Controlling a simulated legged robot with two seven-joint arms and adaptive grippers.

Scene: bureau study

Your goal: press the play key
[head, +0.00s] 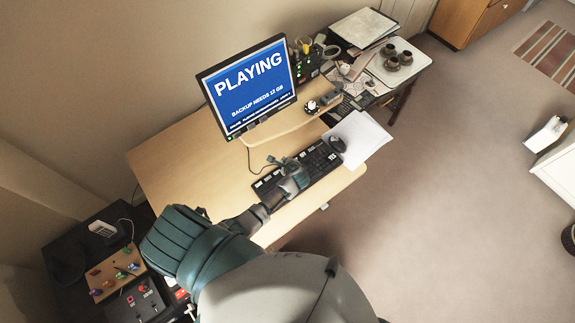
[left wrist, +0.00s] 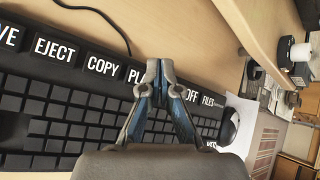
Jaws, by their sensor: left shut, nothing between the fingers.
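The black keyboard (head: 319,157) lies on the desk in front of the monitor. In the left wrist view the keyboard (left wrist: 60,115) has a top row of large labelled keys, among them EJECT, COPY, OFF and FILES. The play key (left wrist: 135,75) shows only the letters "PL"; the rest is hidden behind my fingers. My left gripper (left wrist: 158,72) is shut and empty, its tips over the play key; I cannot tell whether they touch it. In the head view my left gripper (head: 291,170) is over the keyboard. The monitor (head: 249,86) reads "PLAYING" and "BACKUP NEEDS 12 GB". My right gripper is not in view.
A dark mouse (head: 337,145) and white paper (head: 362,137) lie right of the keyboard. A cable runs behind the keyboard. A side table at the back right holds a tray (head: 407,63) with cups. The left part of the desk (head: 180,150) is clear.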

